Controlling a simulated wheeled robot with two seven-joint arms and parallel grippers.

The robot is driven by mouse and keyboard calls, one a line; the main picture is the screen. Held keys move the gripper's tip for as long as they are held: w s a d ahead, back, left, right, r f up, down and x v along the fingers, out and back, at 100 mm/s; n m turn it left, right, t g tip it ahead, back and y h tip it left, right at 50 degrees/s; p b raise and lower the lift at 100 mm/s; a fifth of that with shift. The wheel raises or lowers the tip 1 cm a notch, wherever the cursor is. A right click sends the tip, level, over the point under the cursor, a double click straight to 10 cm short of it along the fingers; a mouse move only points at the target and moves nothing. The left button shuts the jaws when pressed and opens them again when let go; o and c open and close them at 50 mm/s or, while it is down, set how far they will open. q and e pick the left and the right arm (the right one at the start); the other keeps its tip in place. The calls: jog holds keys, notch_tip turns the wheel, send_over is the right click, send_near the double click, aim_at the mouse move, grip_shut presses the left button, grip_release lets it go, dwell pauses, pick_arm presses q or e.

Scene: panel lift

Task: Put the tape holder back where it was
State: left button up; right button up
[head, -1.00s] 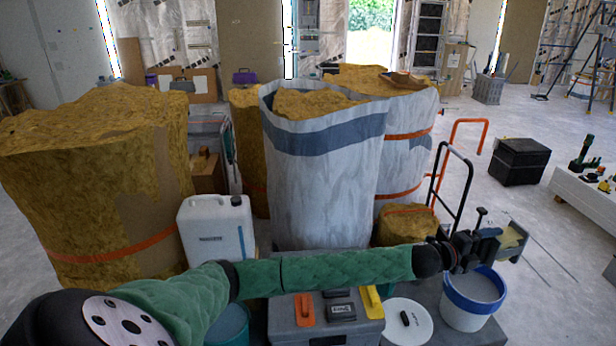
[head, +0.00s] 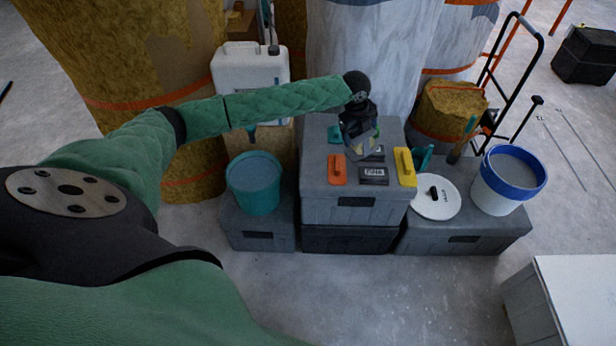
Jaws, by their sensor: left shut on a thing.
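My left gripper (head: 357,128) reaches in over the grey toolbox (head: 325,207) in the middle and points down at the back part of its top. It is shut on a small pale tan and grey thing (head: 362,150), seemingly the tape holder, which is partly hidden by the gripper. I cannot tell whether the held thing touches the toolbox top. On that top, close in front, lie an orange-handled tool (head: 337,169), a dark labelled box (head: 373,176) and a yellow-handled float (head: 404,167). My right gripper is out of view.
A teal bucket (head: 255,185) stands left of the toolbox, with a white canister (head: 250,72) behind. On the right are a white lid (head: 440,205), a blue-rimmed white bucket (head: 518,185) and a hand truck (head: 512,75). Large insulation rolls (head: 360,50) stand behind.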

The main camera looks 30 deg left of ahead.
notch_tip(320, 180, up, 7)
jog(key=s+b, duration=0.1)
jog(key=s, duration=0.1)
pick_arm(q)
jog(key=shift+s+a+f+m+g+y+p, duration=0.35)
jog(key=shift+s+a+f+p, duration=0.6)
jog(key=shift+a+f, duration=1.45)
jog(key=shift+s+a+f+m+g+y+p, duration=0.1)
jog(key=shift+s+a+f+g+p, duration=0.4)
jog(key=shift+s+a+f, duration=1.35)
jog(key=shift+s+a+f+m+g+y+p, duration=0.3)
jog(key=shift+s+a+f+p, duration=0.35)
jog(key=shift+a+f, duration=2.25)
jog(key=o, duration=0.9)
jog(key=shift+a+r, duration=0.4)
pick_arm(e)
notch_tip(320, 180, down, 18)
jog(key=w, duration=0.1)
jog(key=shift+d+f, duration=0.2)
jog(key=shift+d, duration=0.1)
pick_arm(q)
jog(key=shift+r, duration=0.1)
